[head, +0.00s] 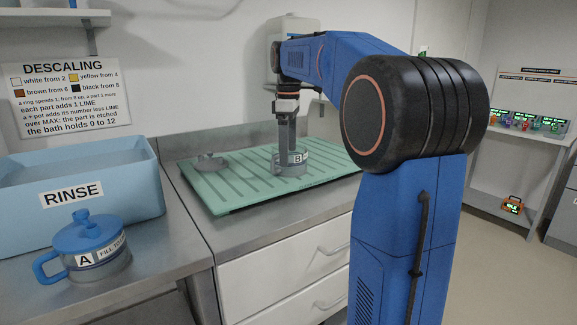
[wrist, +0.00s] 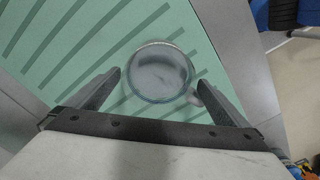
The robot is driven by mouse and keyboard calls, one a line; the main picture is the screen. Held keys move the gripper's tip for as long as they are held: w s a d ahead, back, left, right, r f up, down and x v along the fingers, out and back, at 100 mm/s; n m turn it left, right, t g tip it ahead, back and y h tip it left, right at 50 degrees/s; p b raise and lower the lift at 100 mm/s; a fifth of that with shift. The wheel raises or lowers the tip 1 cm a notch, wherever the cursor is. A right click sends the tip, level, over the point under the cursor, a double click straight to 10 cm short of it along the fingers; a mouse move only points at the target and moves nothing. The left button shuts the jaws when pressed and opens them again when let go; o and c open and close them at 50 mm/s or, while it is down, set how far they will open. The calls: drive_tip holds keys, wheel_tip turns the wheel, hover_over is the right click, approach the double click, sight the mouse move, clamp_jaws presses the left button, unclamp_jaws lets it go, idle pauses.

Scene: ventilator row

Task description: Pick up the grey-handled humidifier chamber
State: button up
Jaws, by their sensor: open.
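A clear round humidifier chamber with a "B" label (head: 291,160) stands upright on a green ribbed mat (head: 235,200). In the wrist view the open-topped chamber (wrist: 160,72) lies between the fingertips of my gripper (wrist: 158,80). The fingers are apart, one on each side, and I cannot tell whether either touches it. A small grey part, perhaps its handle, shows beside the right finger; most of it is hidden. In the head view my gripper (head: 287,150) points down at the chamber. A grey lid-like piece (head: 210,162) lies on the mat to the left.
A second chamber with a blue lid and handle, labelled "A" (head: 90,248), stands on the steel counter in front of a blue RINSE tub (head: 110,180). A descaling sign (head: 67,95) hangs behind. The mat's front left is clear.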

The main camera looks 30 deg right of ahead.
drive_tip(key=shift+d+f, duration=0.1)
drive_tip(key=shift+f, duration=1.55)
drive_tip(key=c, duration=1.5)
drive_tip(key=shift+o, duration=0.2)
drive_tip(key=shift+w+r, duration=0.1)
drive_tip(key=shift+r, duration=0.05)
wheel_tip(320, 180, up, 10)
drive_tip(key=shift+f, duration=0.25)
drive_tip(key=shift+r, duration=0.15)
